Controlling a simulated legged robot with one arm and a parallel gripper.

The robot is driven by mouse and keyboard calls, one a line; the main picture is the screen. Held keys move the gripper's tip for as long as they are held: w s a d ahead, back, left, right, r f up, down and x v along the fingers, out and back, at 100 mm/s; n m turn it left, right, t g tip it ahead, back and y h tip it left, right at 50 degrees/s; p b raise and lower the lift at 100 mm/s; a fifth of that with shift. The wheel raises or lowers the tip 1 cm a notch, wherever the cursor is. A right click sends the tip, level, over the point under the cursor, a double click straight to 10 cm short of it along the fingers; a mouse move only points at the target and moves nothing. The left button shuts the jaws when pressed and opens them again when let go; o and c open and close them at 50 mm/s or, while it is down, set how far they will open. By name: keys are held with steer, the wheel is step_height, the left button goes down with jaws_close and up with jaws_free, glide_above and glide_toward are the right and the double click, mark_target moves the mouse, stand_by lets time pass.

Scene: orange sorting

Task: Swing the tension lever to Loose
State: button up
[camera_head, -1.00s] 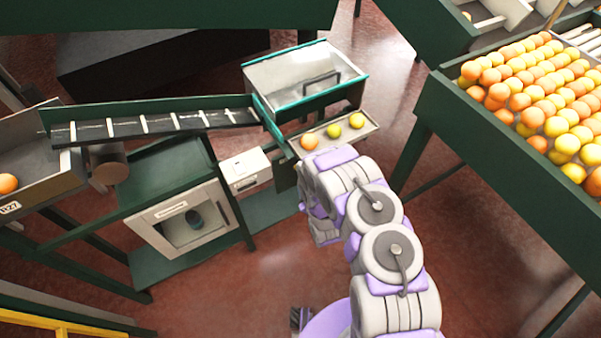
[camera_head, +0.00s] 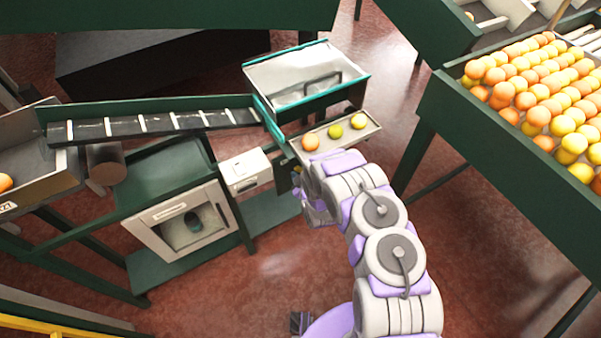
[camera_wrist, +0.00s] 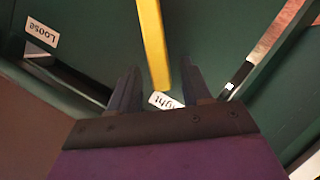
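The tension lever (camera_wrist: 151,45) is a yellow bar in the wrist view. It runs down from the top edge, and its lower end lies between my fingers beside the partly covered "Tight" label (camera_wrist: 163,101). The "Loose" label (camera_wrist: 42,32) is at the upper left, away from the lever. My gripper (camera_wrist: 160,82) is open. Its two dark fingers stand either side of the lever with gaps showing; contact is not visible. In the head view my arm reaches to the green machine frame below the small fruit tray, and the lever is not clearly visible there.
The small tray (camera_head: 369,131) with three fruits sits just above my wrist. A white box (camera_head: 246,168) and a slatted conveyor (camera_head: 156,125) are to the left. A large crate of oranges (camera_head: 450,96) stands at the right. Open floor lies below.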

steer(key=shift+a, duration=0.2)
steer(key=shift+c, duration=1.4)
steer(key=shift+s+d+f, duration=0.1)
steer(key=shift+d, duration=0.1)
jaws_close()
